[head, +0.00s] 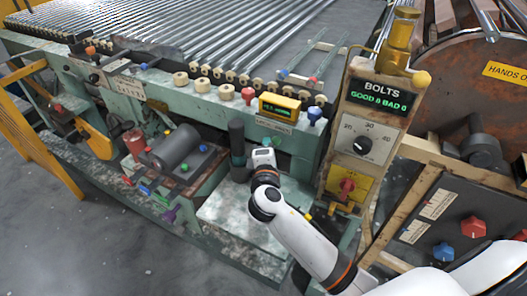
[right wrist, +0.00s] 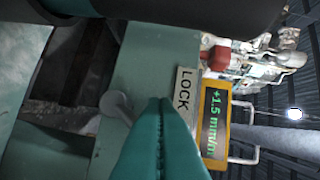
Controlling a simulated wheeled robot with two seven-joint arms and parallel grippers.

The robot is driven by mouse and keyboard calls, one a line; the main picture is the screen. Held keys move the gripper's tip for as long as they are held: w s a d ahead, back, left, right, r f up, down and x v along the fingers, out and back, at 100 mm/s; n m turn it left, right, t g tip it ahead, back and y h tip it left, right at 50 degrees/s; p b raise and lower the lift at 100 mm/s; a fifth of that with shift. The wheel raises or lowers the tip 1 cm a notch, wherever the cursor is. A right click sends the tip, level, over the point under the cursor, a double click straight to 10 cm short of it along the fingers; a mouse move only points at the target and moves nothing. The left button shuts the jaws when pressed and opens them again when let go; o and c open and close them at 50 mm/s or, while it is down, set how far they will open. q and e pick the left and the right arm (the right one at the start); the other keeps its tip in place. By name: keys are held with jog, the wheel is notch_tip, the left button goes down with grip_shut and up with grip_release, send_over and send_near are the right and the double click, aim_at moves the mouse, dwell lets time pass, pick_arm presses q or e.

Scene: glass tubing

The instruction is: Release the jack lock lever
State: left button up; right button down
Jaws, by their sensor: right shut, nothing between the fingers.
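In the right wrist view a grey lever (right wrist: 117,106) with a rounded end stands out from the green panel (right wrist: 150,58). A white label reading LOCK (right wrist: 185,92) is fixed to the panel to its right. My right gripper (right wrist: 160,104) is shut and empty, its teal fingertips between the lever and the label. The lower part of the lever runs toward the fingers; I cannot tell whether they touch it. In the head view my right gripper (head: 270,146) is in front of the green machine, below the yellow display, and I cannot make out the lever. My left gripper is not in view.
A yellow-framed display (right wrist: 214,122) reads +1.5 mm/m beside the label; it also shows in the head view (head: 280,107). A dark upright cylinder (head: 237,138) stands close left of my gripper. A BOLTS control post (head: 366,120) rises to the right.

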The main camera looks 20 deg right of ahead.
jog(key=shift+s+f+m+b, duration=0.1)
jog(key=shift+s+m+b, duration=0.05)
jog(key=shift+m+b, duration=0.3)
jog(key=shift+d, duration=0.1)
dwell(0.4)
